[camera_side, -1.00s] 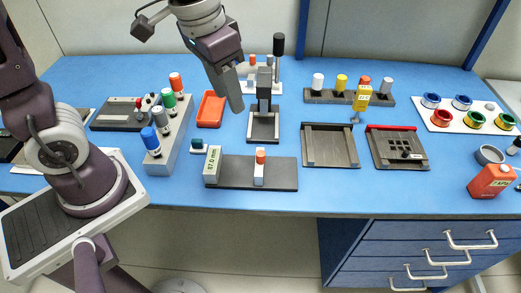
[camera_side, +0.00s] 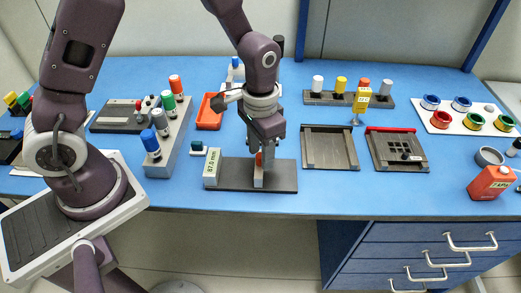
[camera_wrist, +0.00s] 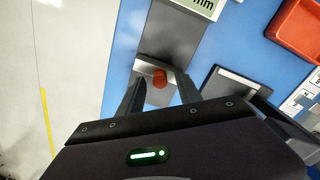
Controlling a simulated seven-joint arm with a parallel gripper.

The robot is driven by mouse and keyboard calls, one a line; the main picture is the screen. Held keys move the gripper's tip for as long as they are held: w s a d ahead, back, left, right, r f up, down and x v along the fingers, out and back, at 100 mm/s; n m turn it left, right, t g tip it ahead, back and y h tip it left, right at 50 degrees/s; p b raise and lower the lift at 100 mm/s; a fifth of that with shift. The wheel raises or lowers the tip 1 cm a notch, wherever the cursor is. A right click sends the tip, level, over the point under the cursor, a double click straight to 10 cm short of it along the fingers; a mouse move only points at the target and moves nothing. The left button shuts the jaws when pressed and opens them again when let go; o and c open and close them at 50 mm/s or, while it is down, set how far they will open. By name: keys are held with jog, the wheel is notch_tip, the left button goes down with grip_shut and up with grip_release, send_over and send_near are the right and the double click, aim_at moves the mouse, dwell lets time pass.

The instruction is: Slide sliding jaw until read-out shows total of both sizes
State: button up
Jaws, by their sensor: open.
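The measuring fixture has a dark base (camera_side: 284,176) at the front middle of the bench. At its left end stands a pale read-out (camera_side: 212,167) that appears to show 57.0 mm, turned sideways in the side view. My gripper (camera_side: 260,152) points down over the sliding jaw. Its fingers are open, one on each side of the knob; contact cannot be told. The read-out (camera_wrist: 200,5) is cut off in the wrist view.
A grey block with coloured knobs (camera_side: 168,145) stands to the left. A small teal-topped piece (camera_side: 198,149) lies behind the read-out. A dark open tray (camera_side: 330,148) is to the right.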

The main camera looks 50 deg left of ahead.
grip_shut()
dwell(1.3)
